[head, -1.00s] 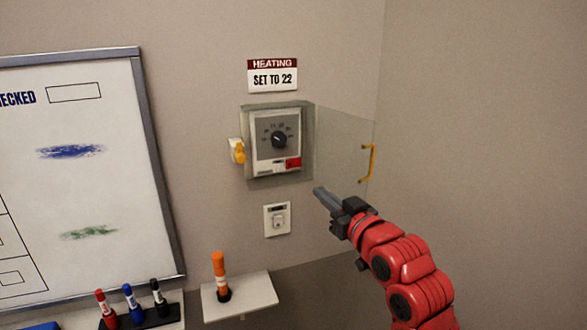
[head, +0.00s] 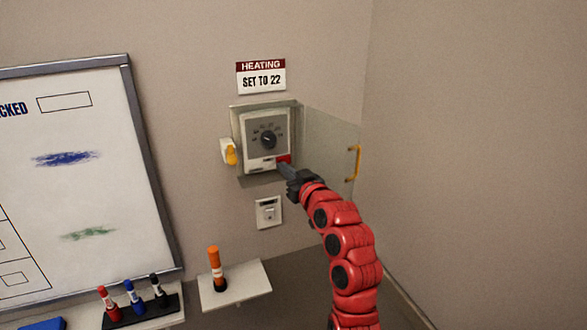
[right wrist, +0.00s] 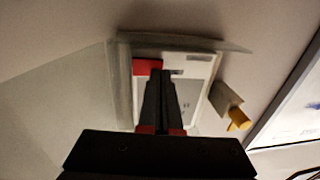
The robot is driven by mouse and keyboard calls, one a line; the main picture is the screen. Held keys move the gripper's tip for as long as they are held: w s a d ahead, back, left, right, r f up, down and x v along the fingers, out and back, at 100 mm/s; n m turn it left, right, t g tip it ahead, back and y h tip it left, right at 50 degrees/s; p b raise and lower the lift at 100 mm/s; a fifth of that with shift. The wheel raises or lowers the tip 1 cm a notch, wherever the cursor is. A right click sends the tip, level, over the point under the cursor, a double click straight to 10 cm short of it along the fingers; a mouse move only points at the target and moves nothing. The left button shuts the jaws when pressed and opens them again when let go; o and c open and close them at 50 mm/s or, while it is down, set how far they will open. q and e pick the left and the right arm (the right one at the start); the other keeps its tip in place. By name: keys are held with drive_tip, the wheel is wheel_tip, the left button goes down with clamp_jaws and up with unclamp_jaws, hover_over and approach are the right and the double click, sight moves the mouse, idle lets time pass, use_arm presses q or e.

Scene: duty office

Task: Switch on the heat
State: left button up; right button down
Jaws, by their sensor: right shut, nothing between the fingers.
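The heating control (head: 251,157) is a pale wall unit with a grey dial plate and a black dial (head: 268,140). Its red switch (head: 284,158) sits at the lower right of the unit; the right wrist view also shows it (right wrist: 147,67). The clear cover (head: 328,140) stands swung open to the right, with a yellow handle (head: 354,163). My right gripper (head: 282,167) is shut and empty, its tips right at the red switch, partly covering it. I cannot tell whether they touch. The switch's position is unclear. My left gripper is not in view.
A yellow latch (head: 231,154) sits left of the unit. A sign (head: 261,76) above reads "HEATING SET TO 22". A wall switch (head: 268,212) is below. A whiteboard (head: 100,130) hangs at the left.

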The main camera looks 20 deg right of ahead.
drive_tip(key=shift+w, duration=0.45)
drive_tip(key=shift+w+a+b, duration=0.1)
drive_tip(key=shift+w+b, duration=0.05)
drive_tip(key=shift+b, duration=0.35)
drive_tip(key=shift+f, duration=0.1)
